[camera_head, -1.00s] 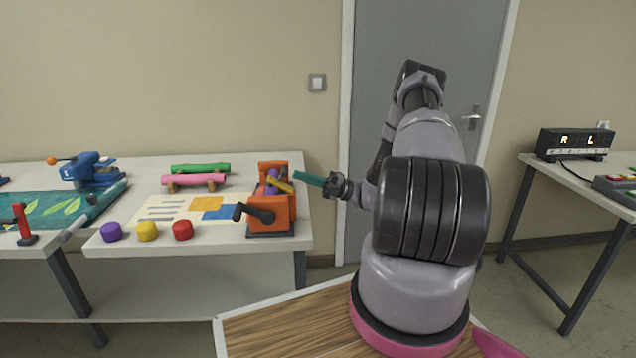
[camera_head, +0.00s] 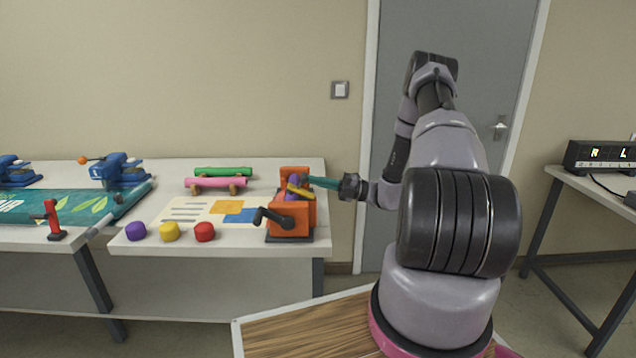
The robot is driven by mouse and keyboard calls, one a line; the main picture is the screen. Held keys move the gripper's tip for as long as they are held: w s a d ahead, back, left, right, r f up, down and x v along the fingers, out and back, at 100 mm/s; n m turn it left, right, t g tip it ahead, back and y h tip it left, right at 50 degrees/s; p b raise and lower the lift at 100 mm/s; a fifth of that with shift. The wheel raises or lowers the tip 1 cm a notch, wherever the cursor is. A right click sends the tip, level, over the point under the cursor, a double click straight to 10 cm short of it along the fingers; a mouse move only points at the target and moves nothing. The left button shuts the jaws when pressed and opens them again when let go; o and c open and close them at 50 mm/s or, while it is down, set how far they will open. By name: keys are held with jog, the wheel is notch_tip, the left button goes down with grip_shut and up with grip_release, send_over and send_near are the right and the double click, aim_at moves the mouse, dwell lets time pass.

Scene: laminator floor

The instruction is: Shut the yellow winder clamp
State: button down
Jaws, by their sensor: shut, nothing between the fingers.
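The orange winder (camera_head: 291,221) stands at the right end of the left table, with a dark crank on its front left. Its yellow clamp (camera_head: 301,193) is a short bar lying at a slant across the top, over a purple roll (camera_head: 291,195). I cannot tell whether the clamp is fully seated. My gripper (camera_head: 308,182) has teal fingers, shut and empty. It reaches in from the right, with its fingertips at the top of the winder, just behind or above the clamp. Whether they touch it is unclear.
Purple (camera_head: 136,231), yellow (camera_head: 169,231) and red (camera_head: 204,231) knobs line the table's front edge. A printed sheet (camera_head: 190,209) lies left of the winder. Green (camera_head: 223,172) and pink (camera_head: 215,183) rolls rest behind. A grey door (camera_head: 480,140) is behind my arm.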

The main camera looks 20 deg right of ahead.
jog(key=h, duration=0.1)
jog(key=a+h, duration=0.1)
jog(key=a+g+h, duration=0.1)
jog(key=h, duration=0.1)
jog(key=shift+w+r, duration=0.15)
jog(key=shift+w, duration=0.1)
jog(key=shift+w+a, duration=0.1)
jog(key=shift+a, duration=0.15)
dwell(0.3)
